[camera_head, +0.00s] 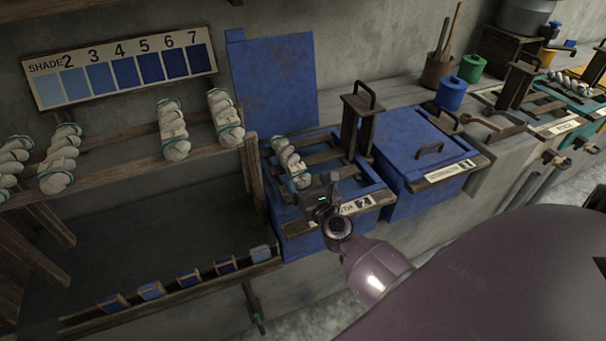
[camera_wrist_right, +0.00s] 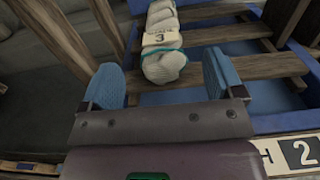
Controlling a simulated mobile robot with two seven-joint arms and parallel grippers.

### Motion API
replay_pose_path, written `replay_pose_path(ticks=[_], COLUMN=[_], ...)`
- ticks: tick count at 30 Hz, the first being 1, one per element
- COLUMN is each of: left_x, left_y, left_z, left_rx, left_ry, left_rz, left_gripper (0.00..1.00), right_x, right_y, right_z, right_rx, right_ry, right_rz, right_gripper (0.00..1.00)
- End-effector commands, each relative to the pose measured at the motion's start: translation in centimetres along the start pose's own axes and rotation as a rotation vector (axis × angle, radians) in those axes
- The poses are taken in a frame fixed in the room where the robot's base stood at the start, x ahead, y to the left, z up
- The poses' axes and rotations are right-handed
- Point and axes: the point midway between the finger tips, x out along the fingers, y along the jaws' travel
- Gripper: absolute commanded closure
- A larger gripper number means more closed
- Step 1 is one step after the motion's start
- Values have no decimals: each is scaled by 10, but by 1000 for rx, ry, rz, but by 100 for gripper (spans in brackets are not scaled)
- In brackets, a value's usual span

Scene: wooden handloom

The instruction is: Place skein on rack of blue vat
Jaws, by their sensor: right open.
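A white twisted skein (camera_head: 290,161) with teal ties lies on the wooden slat rack (camera_head: 325,156) inside the open blue vat (camera_head: 296,246) labelled 2. In the right wrist view the skein (camera_wrist_right: 164,40) carries a tag with a 3 and rests across the rack slats (camera_wrist_right: 225,72). My right gripper (camera_head: 318,188) is at the near rim of this vat, just in front of the skein's near end. Its two blue fingers (camera_wrist_right: 163,82) stand wide apart, with the skein's end beyond them and nothing held. My left gripper is in neither view.
More white skeins (camera_head: 172,130) lie on the wooden shelf (camera_head: 110,166) at left. The blue lid (camera_head: 275,80) stands upright behind the vat. A wooden post with a handle (camera_head: 360,122) stands on the vat's right. A closed blue vat (camera_head: 415,150) is right of it.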

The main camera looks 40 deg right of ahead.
Motion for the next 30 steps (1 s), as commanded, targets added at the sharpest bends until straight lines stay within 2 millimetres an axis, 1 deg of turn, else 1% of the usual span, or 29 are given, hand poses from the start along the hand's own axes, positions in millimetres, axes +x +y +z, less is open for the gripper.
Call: replay_pose_path(ticks=[1, 3, 7, 10, 14, 17, 20, 23, 24, 26, 27, 29, 30], left_x=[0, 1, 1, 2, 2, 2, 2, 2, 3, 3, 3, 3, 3], left_y=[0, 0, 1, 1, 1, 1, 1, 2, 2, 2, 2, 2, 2], left_z=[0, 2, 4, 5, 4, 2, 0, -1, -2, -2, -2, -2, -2], left_rx=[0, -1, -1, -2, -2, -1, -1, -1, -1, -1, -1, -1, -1], left_ry=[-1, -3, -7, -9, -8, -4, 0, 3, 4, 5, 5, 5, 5], left_rz=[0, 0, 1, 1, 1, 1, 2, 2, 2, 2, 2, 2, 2], left_gripper=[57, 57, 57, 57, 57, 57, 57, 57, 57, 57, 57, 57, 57], right_x=[-11, -23, -43, -54, -62, -68, -78, -95, -103, -116, -125, -138, -147], right_y=[0, 0, 0, 0, 0, 2, 8, 19, 24, 31, 35, 41, 44], right_z=[-1, -2, -2, -2, 0, -1, -3, -8, -11, -17, -21, -28, -33], right_rx=[1, 1, -1, -1, -1, -53, -228, -534, -677, -898, -1044, -1263, -1409], right_ry=[2, 3, 3, 2, 0, 1, -2, -9, -15, -26, -35, -52, -65], right_rz=[-1, -1, -1, 0, 1, 12, 52, 122, 157, 211, 247, 303, 343], right_gripper=[13, 13, 13, 13, 13, 13, 13, 13, 13, 13, 13, 13, 13])
